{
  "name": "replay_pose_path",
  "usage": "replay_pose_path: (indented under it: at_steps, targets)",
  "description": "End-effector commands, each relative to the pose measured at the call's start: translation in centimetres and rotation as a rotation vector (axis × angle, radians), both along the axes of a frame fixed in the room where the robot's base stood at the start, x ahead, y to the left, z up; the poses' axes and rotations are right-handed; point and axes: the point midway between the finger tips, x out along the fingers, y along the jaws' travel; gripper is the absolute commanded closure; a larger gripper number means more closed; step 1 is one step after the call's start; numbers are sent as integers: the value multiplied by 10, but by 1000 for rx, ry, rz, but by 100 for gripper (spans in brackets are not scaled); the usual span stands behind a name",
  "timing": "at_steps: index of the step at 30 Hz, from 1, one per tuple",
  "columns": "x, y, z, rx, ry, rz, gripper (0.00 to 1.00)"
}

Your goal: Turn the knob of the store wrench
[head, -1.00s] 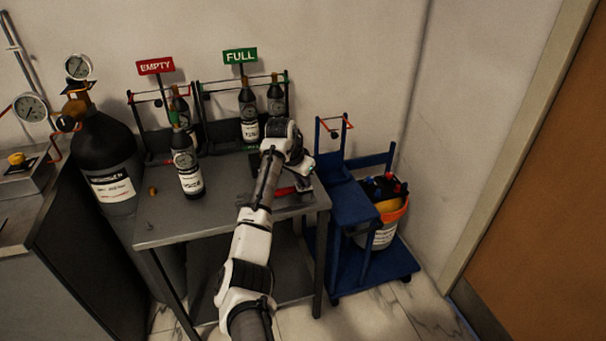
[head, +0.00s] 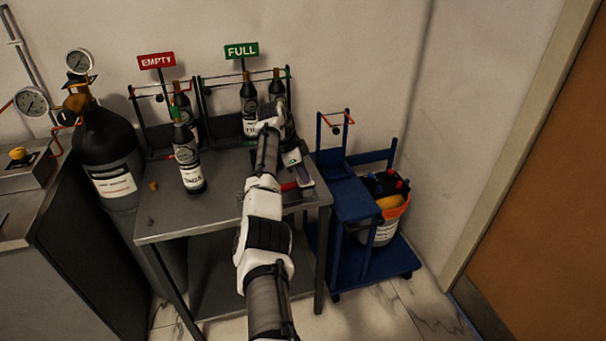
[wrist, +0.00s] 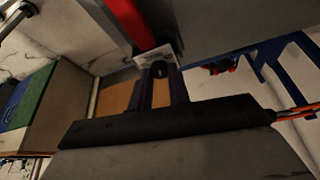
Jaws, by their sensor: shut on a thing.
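The wrench is a red-handled tool with a pale metal end. In the head view, its red handle (head: 290,186) shows low over the right part of the grey table, partly behind my arm. In the wrist view, the red handle (wrist: 126,22) runs down to the metal end (wrist: 158,54), right at my fingertips. My gripper (wrist: 158,78) has its two dark fingers close together there, shut on a small dark part at the metal end. I cannot make out the knob clearly. In the head view, my gripper (head: 300,178) is over the table's right side.
The grey table (head: 165,225) carries a dark bottle (head: 188,170) and a small brown piece (head: 153,186). Racks with bottles stand behind, under the EMPTY sign (head: 156,61) and FULL sign (head: 241,50). A blue cart (head: 355,195) with an orange-rimmed bucket (head: 380,232) stands close on the right.

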Motion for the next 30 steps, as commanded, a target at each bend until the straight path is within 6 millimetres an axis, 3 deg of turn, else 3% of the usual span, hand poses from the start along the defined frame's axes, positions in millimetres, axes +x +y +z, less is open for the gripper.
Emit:
replay_pose_path:
  at_steps: [18,19,23,30]
  targets:
    - [1,0,0,1,-1,-41,100]
    - [1,0,0,1,-1,-41,79]
    - [1,0,0,1,-1,-41,62]
    - [0,0,0,1,0,-40,60]
